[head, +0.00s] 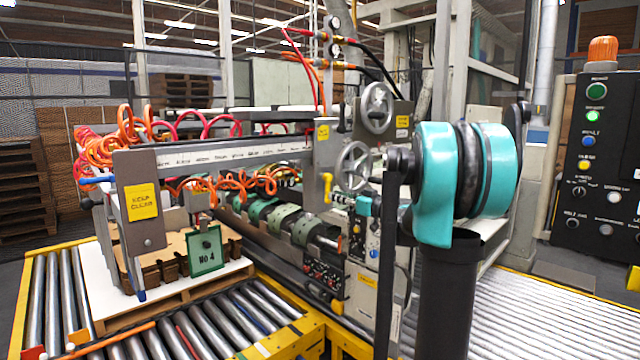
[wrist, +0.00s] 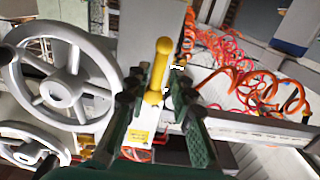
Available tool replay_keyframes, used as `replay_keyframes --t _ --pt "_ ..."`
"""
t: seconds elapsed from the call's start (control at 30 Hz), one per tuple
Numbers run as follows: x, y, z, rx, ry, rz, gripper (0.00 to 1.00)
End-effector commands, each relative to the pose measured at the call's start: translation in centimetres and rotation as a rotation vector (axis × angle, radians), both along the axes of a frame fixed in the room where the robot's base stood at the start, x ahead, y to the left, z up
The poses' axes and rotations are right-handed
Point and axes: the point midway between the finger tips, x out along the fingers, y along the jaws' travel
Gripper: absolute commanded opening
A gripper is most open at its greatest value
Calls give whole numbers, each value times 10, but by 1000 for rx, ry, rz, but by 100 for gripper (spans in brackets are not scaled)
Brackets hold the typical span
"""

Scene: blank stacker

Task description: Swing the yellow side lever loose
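The yellow side lever (head: 327,187) hangs on the side of the grey machine, just left of the lower handwheel in the head view. In the wrist view the yellow lever (wrist: 159,72) stands close to upright, with a rounded knob at each end. My gripper (wrist: 157,82) has its two dark green fingers apart, one on each side of the lever in the picture. I see no clear grip on it, and the depth between fingertips and lever is hard to judge. In the head view I cannot make out my gripper.
Two grey handwheels (wrist: 66,88) sit close left of my gripper in the wrist view. Coiled orange hoses (wrist: 255,88) hang to the right. The grey crossbeam (head: 220,158) runs left from the lever. A control panel (head: 597,165) stands at the far right.

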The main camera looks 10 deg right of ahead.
Motion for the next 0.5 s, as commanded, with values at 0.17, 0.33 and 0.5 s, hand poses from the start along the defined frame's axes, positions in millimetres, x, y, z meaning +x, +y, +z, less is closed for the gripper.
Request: replay_keyframes --t 0.17,0.33,0.5 --pt "9 7 0 0 0 1 23" --pt "18 14 0 0 0 1 23" --pt "27 19 0 0 0 1 23"
